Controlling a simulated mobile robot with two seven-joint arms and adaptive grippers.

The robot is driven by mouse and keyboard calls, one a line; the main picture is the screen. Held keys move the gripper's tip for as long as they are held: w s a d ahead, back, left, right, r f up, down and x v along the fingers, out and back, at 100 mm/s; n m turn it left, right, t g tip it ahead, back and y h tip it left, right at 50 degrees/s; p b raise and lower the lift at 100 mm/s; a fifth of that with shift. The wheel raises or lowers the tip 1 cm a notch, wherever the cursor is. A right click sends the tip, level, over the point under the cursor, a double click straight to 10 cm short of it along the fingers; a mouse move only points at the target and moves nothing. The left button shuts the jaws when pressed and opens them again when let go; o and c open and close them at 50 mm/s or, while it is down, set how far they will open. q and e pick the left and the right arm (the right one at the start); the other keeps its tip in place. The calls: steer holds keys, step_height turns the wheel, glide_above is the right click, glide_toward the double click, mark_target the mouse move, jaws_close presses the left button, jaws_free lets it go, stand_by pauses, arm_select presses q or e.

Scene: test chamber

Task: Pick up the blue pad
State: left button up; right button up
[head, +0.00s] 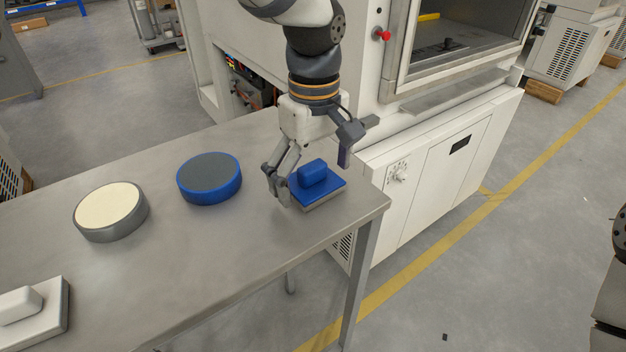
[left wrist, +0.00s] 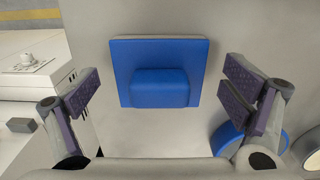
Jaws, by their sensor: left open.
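The blue pad (head: 324,187) is a flat square plate with a raised blue block on top and a greyish underside. It lies near the right end of the metal table (head: 190,255). My left gripper (head: 312,172) is open just above the pad, with one finger on either side of it in the head view. In the left wrist view the blue pad (left wrist: 159,91) lies centred between the two open fingers (left wrist: 165,98), apart from both. My right gripper is not in view; only a dark part of my right side shows at the right edge.
A round blue disc with a grey top (head: 209,180) stands left of the pad. Further left are a grey disc with a cream top (head: 109,211) and a white pad with a block (head: 38,318). A white machine (head: 440,165) stands close behind the table's right end.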

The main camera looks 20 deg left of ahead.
mark_target(312, 168)
arm_select(q)
steer(key=c, duration=1.3)
steer(key=shift+o, duration=0.2)
steer(key=shift+r, duration=0.1)
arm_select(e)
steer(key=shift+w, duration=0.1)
arm_select(q)
steer(key=shift+w+r, duration=0.1)
steer(key=shift+r, duration=0.2)
steer(key=r, duration=0.3)
steer(key=shift+s+a+r, duration=0.1)
steer(key=shift+s+r, duration=0.1)
steer(key=shift+s, duration=0.05)
steer(key=s+a+r+p, duration=0.1)
steer(key=s+a+r, duration=0.4)
steer(key=s+r, duration=0.3)
steer(key=s, duration=0.4)
steer(key=shift+s+a+r+p, duration=0.15)
steer(key=shift+s+r+p, duration=0.15)
steer(key=shift+r, duration=0.1)
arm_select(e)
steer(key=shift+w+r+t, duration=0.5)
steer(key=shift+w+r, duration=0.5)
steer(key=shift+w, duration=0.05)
